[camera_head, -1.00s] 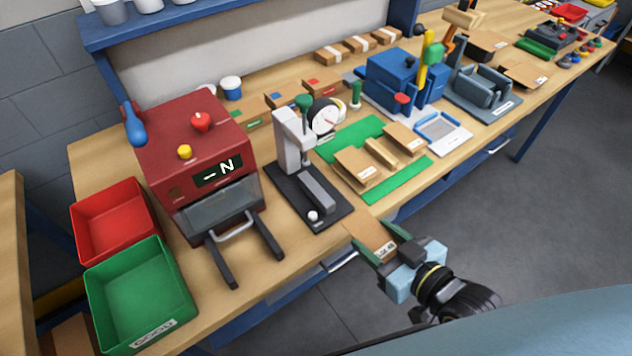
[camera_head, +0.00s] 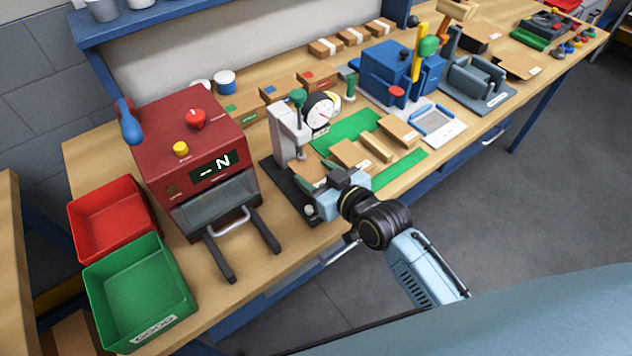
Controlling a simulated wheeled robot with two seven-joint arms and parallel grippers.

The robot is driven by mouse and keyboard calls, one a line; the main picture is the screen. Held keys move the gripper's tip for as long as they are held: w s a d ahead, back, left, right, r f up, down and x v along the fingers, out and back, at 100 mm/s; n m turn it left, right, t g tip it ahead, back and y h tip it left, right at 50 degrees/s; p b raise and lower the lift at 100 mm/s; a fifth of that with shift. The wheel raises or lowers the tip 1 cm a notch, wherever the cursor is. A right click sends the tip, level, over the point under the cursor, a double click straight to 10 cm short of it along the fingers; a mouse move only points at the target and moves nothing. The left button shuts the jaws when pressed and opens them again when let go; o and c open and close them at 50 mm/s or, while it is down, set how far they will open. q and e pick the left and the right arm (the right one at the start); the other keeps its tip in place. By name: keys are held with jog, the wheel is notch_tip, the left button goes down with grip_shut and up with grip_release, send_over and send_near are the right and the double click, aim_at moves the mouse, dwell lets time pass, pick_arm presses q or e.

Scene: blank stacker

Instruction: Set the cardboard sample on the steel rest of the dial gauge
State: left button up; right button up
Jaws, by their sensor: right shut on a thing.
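The dial gauge stands mid-bench, with a grey column (camera_head: 285,134), a white round dial (camera_head: 320,112), a green knob (camera_head: 298,97) and a dark base (camera_head: 276,174). The cardboard sample (camera_head: 308,172) is a flat brown piece shut in my right gripper (camera_head: 314,178). It lies over the gauge's base, just below the spindle. The steel rest is hidden behind the sample and gripper, so I cannot tell whether the sample touches it. My left gripper is not in view.
A dark red tester (camera_head: 190,145) with two protruding dark rails stands left of the gauge. A green mat (camera_head: 352,131) with several cardboard pieces lies to the right. Red (camera_head: 80,222) and green (camera_head: 92,300) bins sit at the left.

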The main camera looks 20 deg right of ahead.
aim_at(316, 184)
jog(key=shift+w+a+f, duration=0.1)
jog(key=shift+w+f, duration=0.05)
jog(key=shift+f, duration=0.75)
jog(key=shift+w+f, duration=0.1)
jog(key=shift+f, duration=0.75)
jog(key=shift+b, duration=0.3)
jog(key=shift+f, duration=0.15)
jog(key=o, duration=0.9)
jog(key=shift+r, duration=0.2)
jog(key=p+v, duration=0.1)
jog(key=v, duration=1.1)
